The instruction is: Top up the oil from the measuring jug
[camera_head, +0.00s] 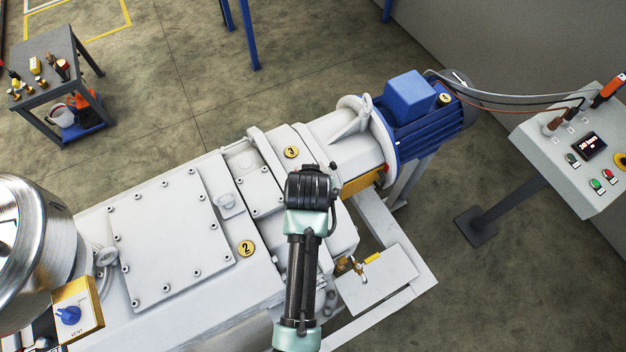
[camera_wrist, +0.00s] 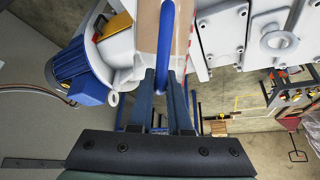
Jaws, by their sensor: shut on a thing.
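In the wrist view my gripper (camera_wrist: 170,82) is shut on the blue handle (camera_wrist: 166,42) of the measuring jug. The jug's pale brownish, see-through-looking body (camera_wrist: 148,26) shows only in part behind the handle. Its rim, spout and oil level are out of view. The jug is held over the pump near its motor end. The head view shows only my arm there; it hides the gripper and jug. The white vacuum pump (camera_head: 90,235) lies below with numbered yellow tags.
A blue motor (camera_head: 408,95) stands at the pump's right end. A control panel (camera_head: 570,150) with cables stands at far right. A grey side table (camera_head: 52,62) with small parts is at upper left. A shiny steel vessel (camera_head: 30,250) rises at left. Floor behind the pump is mostly clear.

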